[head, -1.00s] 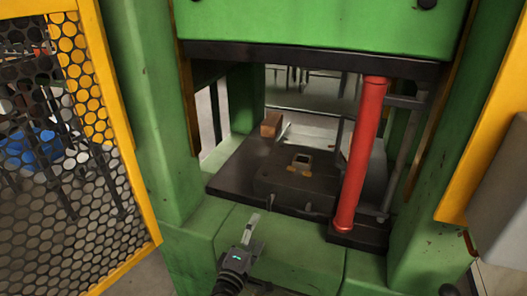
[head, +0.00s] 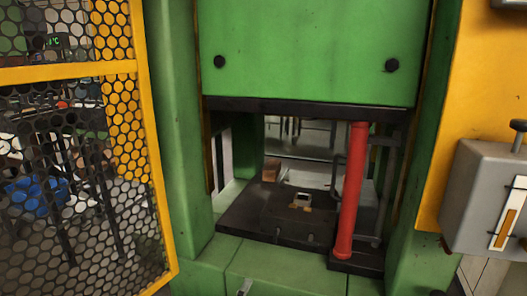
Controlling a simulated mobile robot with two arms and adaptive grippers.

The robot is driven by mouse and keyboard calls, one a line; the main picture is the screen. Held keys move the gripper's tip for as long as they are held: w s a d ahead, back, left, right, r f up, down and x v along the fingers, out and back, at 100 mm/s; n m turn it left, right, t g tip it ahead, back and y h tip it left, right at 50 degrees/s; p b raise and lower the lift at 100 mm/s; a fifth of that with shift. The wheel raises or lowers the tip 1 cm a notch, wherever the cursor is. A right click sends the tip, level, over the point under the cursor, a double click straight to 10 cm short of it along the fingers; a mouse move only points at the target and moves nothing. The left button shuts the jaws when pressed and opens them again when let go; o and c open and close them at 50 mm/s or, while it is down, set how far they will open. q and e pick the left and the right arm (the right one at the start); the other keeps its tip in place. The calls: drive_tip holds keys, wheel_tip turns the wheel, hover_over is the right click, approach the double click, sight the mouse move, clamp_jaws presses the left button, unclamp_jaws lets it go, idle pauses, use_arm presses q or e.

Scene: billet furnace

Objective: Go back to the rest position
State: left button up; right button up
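The green press (head: 305,55) stands in front of me with its opening facing me. Inside, a dark plate holds a die block (head: 300,215) with a small square metal-rimmed recess (head: 303,197). A brown billet-like block (head: 271,170) stands at the back left of the plate. My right gripper is not in view.
A red column (head: 352,190) stands at the right of the opening. A yellow-framed mesh guard (head: 75,73) is at the left, with blue bins (head: 35,195) behind it. A grey box with a lever (head: 485,195) is mounted on the yellow panel at the right.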

use_arm(q)
drive_tip(key=s+a+f+m+g, duration=0.3)
drive_tip(key=s+f+m+g, duration=0.6)
drive_tip(key=s+f, duration=0.65)
drive_tip(key=s+a+f+m+g+y+p, duration=0.2)
drive_tip(key=s+a+f+p, duration=0.1)
drive_tip(key=s+a+f, duration=0.3)
drive_tip(key=s+a+f+m+g+y+p, duration=0.25)
drive_tip(key=s+f, duration=0.25)
drive_tip(key=s, duration=0.4)
drive_tip(key=s+a+f+m+g+y+p, duration=0.1)
drive_tip(key=s+a+f+m+g+p, duration=0.15)
drive_tip(key=s+a+f, duration=0.35)
drive_tip(key=s+a+f+p, duration=0.1)
drive_tip(key=s+p, duration=0.9)
drive_tip(key=s, duration=0.5)
drive_tip(key=shift+s+a+m, duration=0.15)
drive_tip(key=shift+a+m, duration=0.15)
drive_tip(key=shift+a, duration=0.1)
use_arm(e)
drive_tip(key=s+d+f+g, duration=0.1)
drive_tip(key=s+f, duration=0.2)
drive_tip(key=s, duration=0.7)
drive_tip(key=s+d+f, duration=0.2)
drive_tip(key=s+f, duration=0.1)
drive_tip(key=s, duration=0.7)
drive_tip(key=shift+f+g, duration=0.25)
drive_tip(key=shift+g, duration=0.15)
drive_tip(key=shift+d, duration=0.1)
